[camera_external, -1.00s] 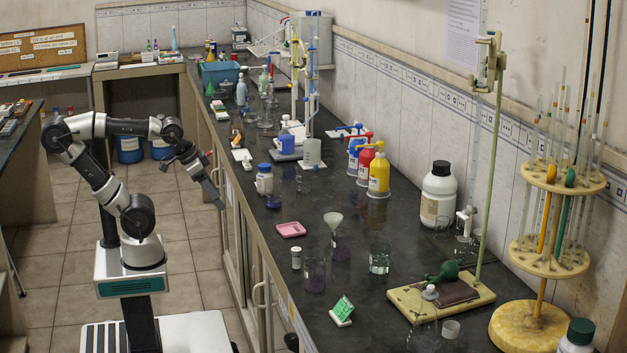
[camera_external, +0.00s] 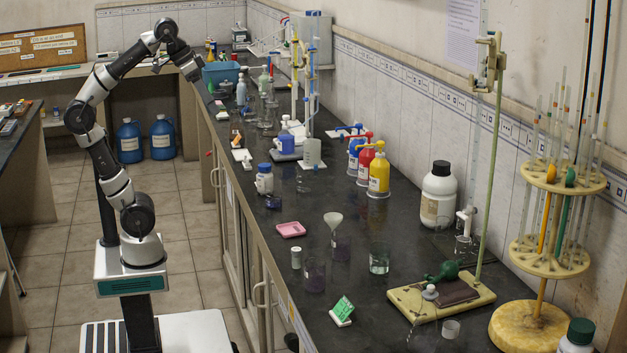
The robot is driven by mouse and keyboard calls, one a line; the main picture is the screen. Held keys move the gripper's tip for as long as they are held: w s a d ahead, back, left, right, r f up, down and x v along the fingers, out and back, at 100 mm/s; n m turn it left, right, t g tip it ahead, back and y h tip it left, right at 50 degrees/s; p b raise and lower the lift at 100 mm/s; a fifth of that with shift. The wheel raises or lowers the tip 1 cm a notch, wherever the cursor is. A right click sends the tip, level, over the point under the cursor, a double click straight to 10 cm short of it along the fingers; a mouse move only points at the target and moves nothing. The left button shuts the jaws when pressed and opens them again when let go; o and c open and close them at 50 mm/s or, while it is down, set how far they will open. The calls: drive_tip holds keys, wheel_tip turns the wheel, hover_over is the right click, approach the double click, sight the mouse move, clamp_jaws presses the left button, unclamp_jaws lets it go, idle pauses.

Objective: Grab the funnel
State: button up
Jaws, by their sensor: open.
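A pale funnel (camera_external: 333,218) stands upright on the near half of the dark bench, its wide cone up and its stem reaching down at a purple-tinted glass vessel (camera_external: 341,246). I cannot tell whether the stem sits inside that vessel. My gripper (camera_external: 211,108) is open, pointing downward near the far left edge of the bench, by the blue bin. It is well apart from the funnel, farther back and to the left. Its fingertips are small and dark in this view.
Near the funnel are a pink tray (camera_external: 291,230), a purple beaker (camera_external: 314,275), a small white bottle (camera_external: 296,257), a clear beaker (camera_external: 379,259) and a green card stand (camera_external: 342,311). A burette stand (camera_external: 440,298) is to the right. A blue bin (camera_external: 220,73) is at the back.

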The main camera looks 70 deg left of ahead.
wheel_tip(320, 180, up, 5)
drive_tip(key=n+g+h+p, duration=0.1)
drive_tip(key=n+h+p, duration=0.1)
drive_tip(key=n+p, duration=2.35)
hover_over(333, 228)
drive_tip(key=s+a+b, duration=0.1)
drive_tip(key=a+b, duration=0.2)
drive_tip(key=b, duration=0.3)
drive_tip(key=f+n, duration=0.2)
drive_tip(key=f, duration=1)
drive_tip(key=f+n, duration=0.2)
drive_tip(key=f, duration=1)
drive_tip(key=f+n, duration=0.2)
drive_tip(key=f, duration=1.1)
drive_tip(key=shift+s+d, duration=0.1)
drive_tip(key=shift+d, duration=0.15)
drive_tip(key=shift+s+d+b+x, duration=0.15)
drive_tip(key=shift+b+x, duration=0.2)
drive_tip(key=shift+x, duration=1.1)
drive_tip(key=shift+s+d+b+x, duration=0.15)
drive_tip(key=shift+b+x, duration=0.2)
drive_tip(key=shift+x, duration=1.1)
drive_tip(key=c, duration=1.1)
